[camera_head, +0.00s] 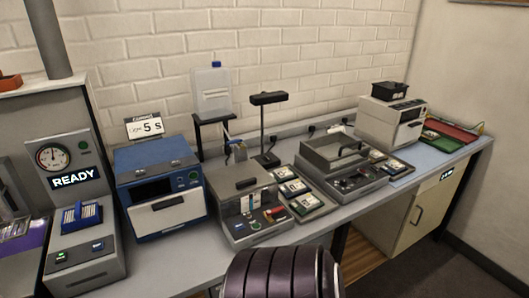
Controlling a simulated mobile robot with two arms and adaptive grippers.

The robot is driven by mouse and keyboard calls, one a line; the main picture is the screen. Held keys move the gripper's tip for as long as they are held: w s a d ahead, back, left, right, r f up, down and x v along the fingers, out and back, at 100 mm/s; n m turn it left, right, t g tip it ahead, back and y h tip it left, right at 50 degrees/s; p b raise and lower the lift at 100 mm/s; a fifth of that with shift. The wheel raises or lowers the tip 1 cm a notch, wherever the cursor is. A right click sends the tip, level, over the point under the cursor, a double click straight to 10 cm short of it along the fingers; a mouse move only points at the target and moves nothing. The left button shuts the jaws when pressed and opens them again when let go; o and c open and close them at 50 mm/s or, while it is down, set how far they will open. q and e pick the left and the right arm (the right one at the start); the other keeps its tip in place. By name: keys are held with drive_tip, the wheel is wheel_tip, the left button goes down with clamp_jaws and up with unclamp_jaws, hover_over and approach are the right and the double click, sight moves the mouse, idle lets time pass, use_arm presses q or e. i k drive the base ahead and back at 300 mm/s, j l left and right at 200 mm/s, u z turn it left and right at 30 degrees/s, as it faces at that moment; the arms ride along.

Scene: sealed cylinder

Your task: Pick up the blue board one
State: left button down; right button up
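I cannot tell for certain which thing is the blue board one. A blue ridged piece (82,217) sits on the grey machine with the READY display at the far left. Several small pale boards with dark parts lie in a dark tray (312,213) at the middle of the bench; one is the front board (307,202). Another small board (396,165) lies on a blue mat (422,162) at the right. Neither of my grippers is in view.
A blue box machine (158,188), a grey open-front machine (243,207), a lidded grey unit (350,180) and a white machine (392,122) crowd the bench (210,262). A clear bottle (211,90) and a black stand (268,130) rise behind. Red and green trays (452,133) lie far right.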

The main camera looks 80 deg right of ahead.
sight(291, 190)
drive_tip(key=z, duration=2.8)
drive_tip(key=i+l+u, duration=0.1)
drive_tip(key=l+u, duration=0.35)
drive_tip(key=i+l+u, duration=0.1)
drive_tip(key=l+u, duration=0.2)
drive_tip(key=u, duration=0.15)
